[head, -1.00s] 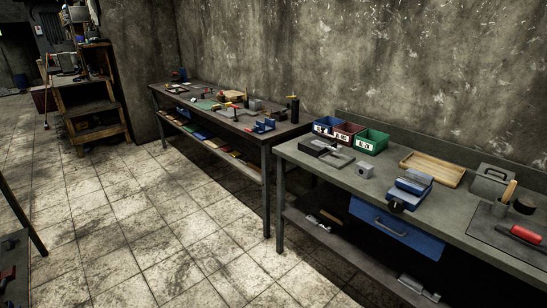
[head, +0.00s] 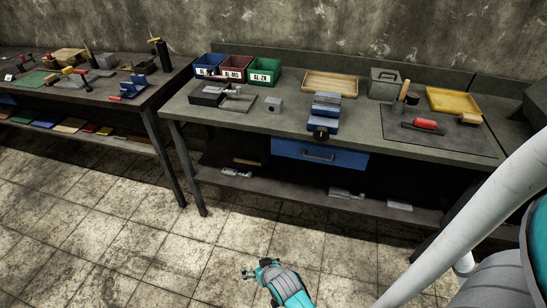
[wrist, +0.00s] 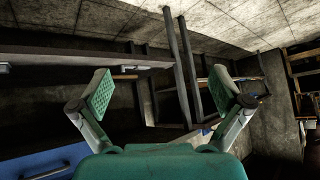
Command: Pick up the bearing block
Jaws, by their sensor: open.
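A small grey block with a round hole in its face, which looks like the bearing block (head: 273,105), sits on the grey-green workbench (head: 240,122) in the head view. It stands left of a blue vise (head: 325,112). My gripper (head: 250,272) is low in front of the bench, above the floor and well away from the block. In the wrist view my gripper (wrist: 157,92) has its two green-padded fingers spread wide with nothing between them. The block does not show in the wrist view.
Blue, maroon and green bins (head: 264,71) stand behind the block. A dark metal fixture (head: 222,96) is to its left. A wooden tray (head: 330,83) and a red-handled tool (head: 424,125) lie to the right. A blue drawer (head: 320,153) is under the top. The floor in front is clear.

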